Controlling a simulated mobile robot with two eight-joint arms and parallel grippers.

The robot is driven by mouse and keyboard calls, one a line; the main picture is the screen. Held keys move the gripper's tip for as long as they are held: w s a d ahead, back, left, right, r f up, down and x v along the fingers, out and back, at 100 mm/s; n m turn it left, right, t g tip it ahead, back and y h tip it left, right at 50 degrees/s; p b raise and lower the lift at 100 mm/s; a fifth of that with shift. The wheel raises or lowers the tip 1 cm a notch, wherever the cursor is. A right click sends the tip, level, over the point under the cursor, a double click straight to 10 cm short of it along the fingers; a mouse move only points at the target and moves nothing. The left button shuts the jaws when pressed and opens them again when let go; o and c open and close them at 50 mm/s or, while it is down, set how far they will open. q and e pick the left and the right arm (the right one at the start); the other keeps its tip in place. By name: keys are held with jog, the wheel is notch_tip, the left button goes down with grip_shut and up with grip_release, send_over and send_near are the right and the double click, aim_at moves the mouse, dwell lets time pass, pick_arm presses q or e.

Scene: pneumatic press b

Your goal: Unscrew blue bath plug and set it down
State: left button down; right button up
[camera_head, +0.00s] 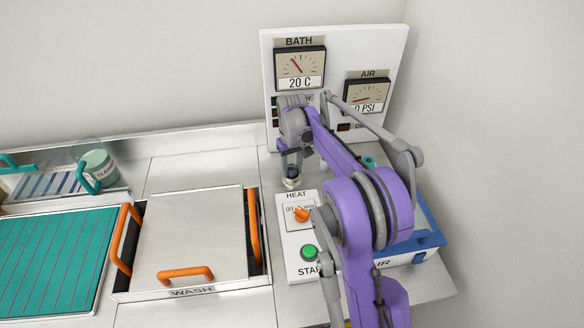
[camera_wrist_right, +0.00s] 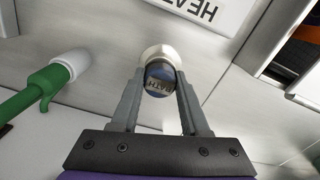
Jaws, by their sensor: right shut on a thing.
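The blue bath plug (camera_wrist_right: 160,82), lettered BATH, sits in a pale round fitting (camera_wrist_right: 157,54) in the right wrist view. My right gripper (camera_wrist_right: 160,88) has its two fingers closed on the plug's sides. In the head view the plug (camera_head: 292,170) is small and dark blue, above a light fitting on the steel counter, under my right gripper (camera_head: 291,165). I cannot tell whether the plug is still threaded in. My left gripper is not in view.
The HEAT and START panel (camera_head: 297,262) stands just in front of the plug. The WASH lid (camera_head: 190,235) with orange handles lies to the left. A gauge board (camera_head: 270,65) rises behind. Bare counter (camera_head: 215,165) shows left of the plug.

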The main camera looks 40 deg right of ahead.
jog(key=o, duration=0.8)
jog(key=shift+c, duration=0.2)
